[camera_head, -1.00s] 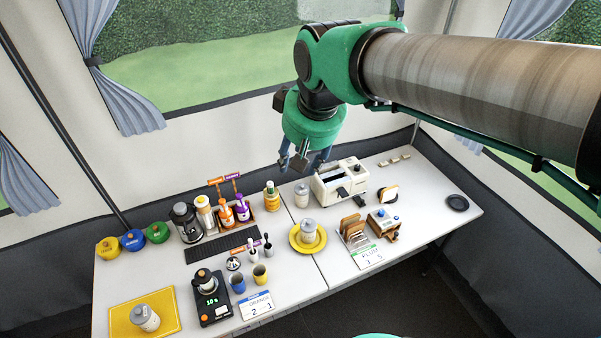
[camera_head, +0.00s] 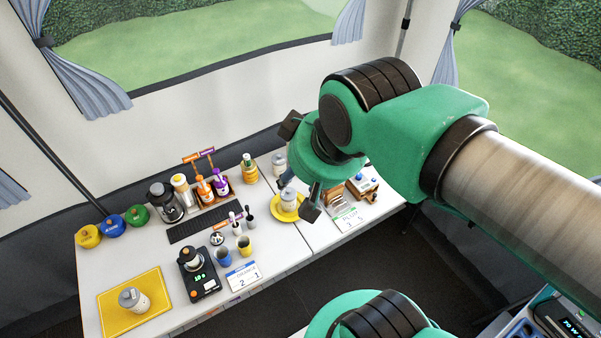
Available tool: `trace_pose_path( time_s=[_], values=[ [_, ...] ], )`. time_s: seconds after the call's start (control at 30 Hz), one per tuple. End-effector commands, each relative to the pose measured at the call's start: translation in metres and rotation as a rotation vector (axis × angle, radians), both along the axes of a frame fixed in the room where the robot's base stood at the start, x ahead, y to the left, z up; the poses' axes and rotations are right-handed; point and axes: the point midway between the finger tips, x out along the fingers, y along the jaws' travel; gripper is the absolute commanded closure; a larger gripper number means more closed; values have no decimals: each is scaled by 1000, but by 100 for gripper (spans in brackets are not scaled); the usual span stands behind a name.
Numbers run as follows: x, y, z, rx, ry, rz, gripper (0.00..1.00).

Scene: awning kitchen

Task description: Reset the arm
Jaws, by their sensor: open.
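My gripper (camera_head: 299,168) is at the end of my green and grey arm, in the middle of the head view. Its dark fingers stand spread apart, with nothing seen between them. It hangs in the air above and in front of the table, hiding part of the table's right half. I cannot tell the exact height of the gripper over the table.
The white table (camera_head: 150,262) carries a yellow board (camera_head: 108,310), a black scale (camera_head: 208,285), two cups, a coffee press (camera_head: 163,203), a bottle rack and several lidded pots. A toast rack (camera_head: 335,203) stands behind my arm. The tent wall is behind the table.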

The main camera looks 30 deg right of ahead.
Motion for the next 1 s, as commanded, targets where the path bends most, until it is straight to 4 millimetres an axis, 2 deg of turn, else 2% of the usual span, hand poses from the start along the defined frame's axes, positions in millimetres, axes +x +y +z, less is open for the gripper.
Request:
trace_pose_path(
  time_s=[0.17, 0.37, 0.8, 1.0],
  values=[
    [0, 0, -3, 0, 0, 0, 56],
    [0, 0, -20, 0, 0, 0, 56],
    [0, 0, -97, 0, 0, 0, 56],
    [0, 0, -119, 0, 0, 0, 56]
  ],
)
